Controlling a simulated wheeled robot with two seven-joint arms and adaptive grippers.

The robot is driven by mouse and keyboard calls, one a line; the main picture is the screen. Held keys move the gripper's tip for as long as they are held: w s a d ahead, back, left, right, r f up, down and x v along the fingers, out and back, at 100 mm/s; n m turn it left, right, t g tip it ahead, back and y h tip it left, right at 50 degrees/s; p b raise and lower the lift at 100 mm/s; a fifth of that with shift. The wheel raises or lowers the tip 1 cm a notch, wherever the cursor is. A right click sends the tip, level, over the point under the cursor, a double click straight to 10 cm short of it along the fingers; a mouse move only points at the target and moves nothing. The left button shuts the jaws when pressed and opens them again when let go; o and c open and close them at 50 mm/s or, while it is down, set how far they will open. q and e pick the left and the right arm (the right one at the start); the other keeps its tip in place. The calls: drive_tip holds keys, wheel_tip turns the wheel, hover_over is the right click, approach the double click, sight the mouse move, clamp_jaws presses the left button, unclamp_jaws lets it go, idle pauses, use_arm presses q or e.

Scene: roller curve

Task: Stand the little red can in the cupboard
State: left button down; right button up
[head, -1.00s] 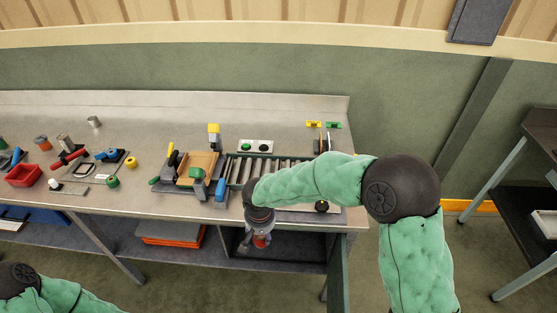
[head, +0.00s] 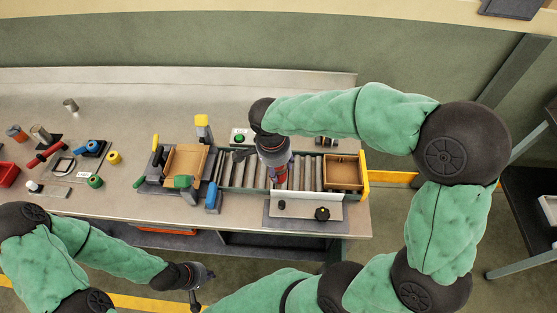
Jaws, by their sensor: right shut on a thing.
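My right gripper (head: 281,178) is over the roller track, pointing down. It is shut on a small red thing (head: 282,180), which looks like the little red can; my wrist hides most of it. My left gripper (head: 197,303) is low in front of the bench, near the bottom edge; its fingers are too small and dark to read. The cupboard (head: 265,243) is under the bench below the roller track. Only a dark strip of it shows beneath the bench edge, so its inside and door cannot be made out.
The roller track (head: 309,174) holds a brown tray (head: 342,172) at its right end. A wooden board fixture (head: 186,161) stands left of it. A grey mat (head: 330,224) with a black knob lies in front. Several cans and tools fill the bench's left side.

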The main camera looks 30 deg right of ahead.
drive_tip(key=w, duration=0.1)
drive_tip(key=w+d+f, duration=0.1)
drive_tip(key=w+f, duration=0.1)
drive_tip(key=shift+w+d, duration=0.35)
drive_tip(key=w+f, duration=0.1)
drive_tip(key=f, duration=0.1)
drive_tip(key=w+d+f, duration=0.1)
drive_tip(key=w+f, duration=0.1)
drive_tip(key=w+d+f, duration=0.1)
drive_tip(key=shift+w+f+b, duration=0.3)
drive_tip(key=shift+w+f, duration=0.05)
drive_tip(key=shift+f, duration=0.05)
drive_tip(key=shift+d+f, duration=0.1)
drive_tip(key=shift+f, duration=1.45)
drive_tip(key=shift+f+b, duration=0.1)
drive_tip(key=shift+b, duration=0.2)
drive_tip(key=shift+f, duration=0.1)
drive_tip(key=o, duration=1.2)
drive_tip(key=shift+o, duration=0.2)
